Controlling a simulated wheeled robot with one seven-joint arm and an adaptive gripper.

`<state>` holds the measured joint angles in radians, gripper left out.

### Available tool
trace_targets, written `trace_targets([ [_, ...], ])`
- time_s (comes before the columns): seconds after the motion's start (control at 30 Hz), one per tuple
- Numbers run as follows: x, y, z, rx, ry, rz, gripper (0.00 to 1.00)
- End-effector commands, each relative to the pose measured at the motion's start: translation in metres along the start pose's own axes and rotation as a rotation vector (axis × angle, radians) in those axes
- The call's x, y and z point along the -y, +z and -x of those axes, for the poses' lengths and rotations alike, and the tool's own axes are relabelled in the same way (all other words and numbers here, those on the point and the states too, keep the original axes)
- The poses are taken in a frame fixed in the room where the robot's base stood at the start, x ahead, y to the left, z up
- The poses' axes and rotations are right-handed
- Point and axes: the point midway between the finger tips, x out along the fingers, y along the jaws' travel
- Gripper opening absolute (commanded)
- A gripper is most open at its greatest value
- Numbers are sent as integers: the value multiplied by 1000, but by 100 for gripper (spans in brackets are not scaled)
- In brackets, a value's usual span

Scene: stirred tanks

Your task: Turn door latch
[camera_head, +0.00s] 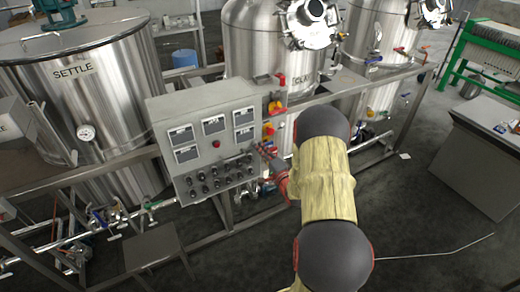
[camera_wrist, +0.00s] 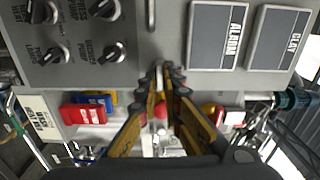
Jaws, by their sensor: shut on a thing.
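The grey control box (camera_head: 205,157) has meters, a red button and rows of knobs on its front. Its front also fills the upper part of the wrist view (camera_wrist: 172,40). My gripper (camera_head: 270,157) is at the box's right edge, partly hidden by my arm. In the wrist view my gripper (camera_wrist: 165,76) has its fingertips close together at the edge of the panel. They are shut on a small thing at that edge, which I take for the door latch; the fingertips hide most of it. A narrow grey bar (camera_wrist: 150,16) is on the panel just above them.
Black knobs (camera_wrist: 104,10) and label plates (camera_wrist: 218,35) flank the fingertips. Red and blue parts (camera_wrist: 84,112) and pipes lie beyond the panel edge. A steel SETTLE tank (camera_head: 105,115) stands left, more tanks (camera_head: 255,50) behind. A frame rail (camera_head: 345,84) runs behind my arm.

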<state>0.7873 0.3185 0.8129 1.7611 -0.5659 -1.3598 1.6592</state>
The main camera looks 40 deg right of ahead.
Motion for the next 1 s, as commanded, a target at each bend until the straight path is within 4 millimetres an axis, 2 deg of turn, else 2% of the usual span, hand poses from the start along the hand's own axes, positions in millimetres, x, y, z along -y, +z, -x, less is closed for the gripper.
trace_targets([
  [0.67,-1,-1,0,-2,2,-61,0],
  [0.7,-2,-1,0,-2,2,-61,9],
  [1.0,-1,0,0,-1,1,-60,26],
])
